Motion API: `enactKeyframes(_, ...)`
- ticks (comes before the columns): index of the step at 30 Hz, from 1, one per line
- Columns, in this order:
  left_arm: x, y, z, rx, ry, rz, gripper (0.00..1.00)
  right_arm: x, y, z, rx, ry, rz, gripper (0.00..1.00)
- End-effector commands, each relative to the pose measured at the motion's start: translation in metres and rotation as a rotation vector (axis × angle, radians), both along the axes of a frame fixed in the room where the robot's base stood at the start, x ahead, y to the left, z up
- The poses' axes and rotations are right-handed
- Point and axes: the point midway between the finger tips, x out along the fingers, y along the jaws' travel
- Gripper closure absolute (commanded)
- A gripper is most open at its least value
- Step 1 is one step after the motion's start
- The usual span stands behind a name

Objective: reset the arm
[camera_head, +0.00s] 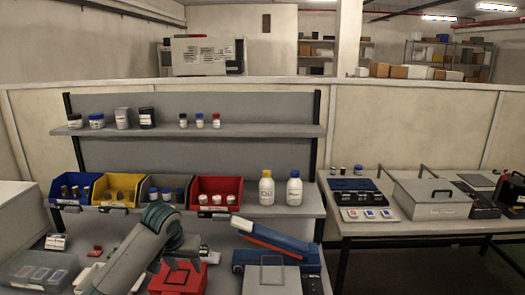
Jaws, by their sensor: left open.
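My left arm comes in from the lower left and bends at a teal-ringed joint in front of the shelf bins. My left gripper (180,264) points down over the bench near a red box (181,284). Its jaws are open, small and partly lost against the box's dark handle. I see nothing held in it. My right gripper is not in view.
Blue (75,189), yellow (118,189), grey and red (216,192) bins stand on the lower shelf beside two white bottles (266,188). A blue-and-white device (275,240) and a grey box (271,281) are right of the gripper. A side table (400,229) holds cases.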

Motion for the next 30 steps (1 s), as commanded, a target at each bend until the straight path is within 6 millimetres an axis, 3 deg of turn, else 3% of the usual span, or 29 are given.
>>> enactKeyframes(8,-0.016,-0.009,-0.023,-0.006,0.004,-0.027,0.54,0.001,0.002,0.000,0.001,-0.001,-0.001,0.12)
enactKeyframes(17,-0.049,-0.023,-0.064,-0.018,0.013,-0.074,0.54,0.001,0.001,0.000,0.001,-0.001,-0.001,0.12)
enactKeyframes(23,-0.093,-0.036,-0.108,-0.036,0.020,-0.117,0.54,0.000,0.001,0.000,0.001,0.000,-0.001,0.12)
enactKeyframes(30,-0.169,-0.048,-0.160,-0.058,0.024,-0.159,0.54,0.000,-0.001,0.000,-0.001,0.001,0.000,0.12)
